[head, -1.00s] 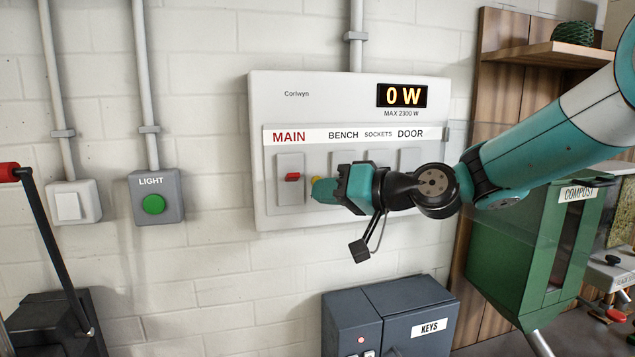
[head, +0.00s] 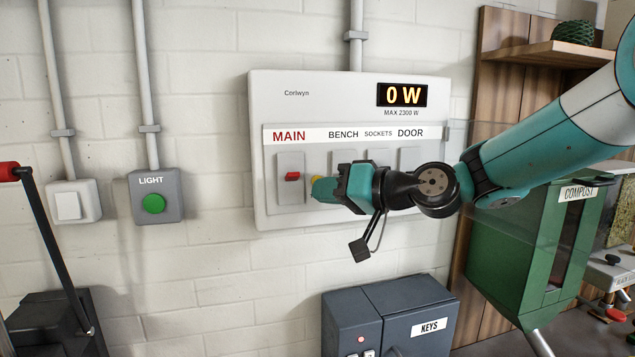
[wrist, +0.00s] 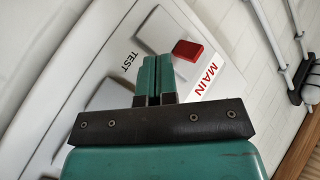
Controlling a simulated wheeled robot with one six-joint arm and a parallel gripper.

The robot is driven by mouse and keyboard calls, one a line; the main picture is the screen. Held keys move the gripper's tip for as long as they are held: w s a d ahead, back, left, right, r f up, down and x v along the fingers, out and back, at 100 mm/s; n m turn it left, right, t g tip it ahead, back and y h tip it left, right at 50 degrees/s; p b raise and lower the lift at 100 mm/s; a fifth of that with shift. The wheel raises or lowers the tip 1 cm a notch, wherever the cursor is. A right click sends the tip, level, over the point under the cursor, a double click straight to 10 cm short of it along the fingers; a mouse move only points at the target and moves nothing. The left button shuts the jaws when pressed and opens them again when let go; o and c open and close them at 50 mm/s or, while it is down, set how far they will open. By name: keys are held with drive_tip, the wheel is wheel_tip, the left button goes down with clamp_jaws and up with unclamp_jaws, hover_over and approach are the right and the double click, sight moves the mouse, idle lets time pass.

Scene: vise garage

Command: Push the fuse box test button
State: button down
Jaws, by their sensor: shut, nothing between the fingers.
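The fuse box (head: 345,92) is a pale panel on the wall with a display (head: 402,95) reading 0 W. Its red main switch (head: 292,176) is in a recess under MAIN; it also shows in the wrist view (wrist: 188,50). A sliver of the yellow test button (head: 316,179) shows just behind my fingertips. My gripper (head: 324,190) is shut and empty, its fingers pointing at the panel right beside the button. In the wrist view, the TEST label (wrist: 130,60) is left of my fingers (wrist: 153,62), which hide the button. I cannot tell whether they touch it.
A clear cover (head: 480,150) stands swung out at the fuse box's right edge, near my arm. A green LIGHT button (head: 153,204) and a white switch (head: 69,205) are on the wall at left. A KEYS cabinet (head: 430,340) is below; a COMPOST bin (head: 510,245) is at right.

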drive_tip(key=shift+w, duration=0.2)
idle(0.6)
drive_tip(key=shift+w, duration=0.25)
drive_tip(key=shift+w+a, duration=0.15)
drive_tip(key=shift+w, duration=0.25)
idle(0.6)
idle(0.4)
drive_tip(key=shift+s+b, duration=0.65)
drive_tip(key=shift+s, duration=0.2)
drive_tip(key=shift+d, duration=0.2)
drive_tip(key=shift+s+d+b, duration=0.25)
drive_tip(key=shift+s+b, duration=0.45)
drive_tip(key=shift+s, duration=0.55)
drive_tip(key=shift+s+d+b, duration=0.2)
drive_tip(key=shift+s+b, duration=0.45)
drive_tip(key=shift+s, duration=0.55)
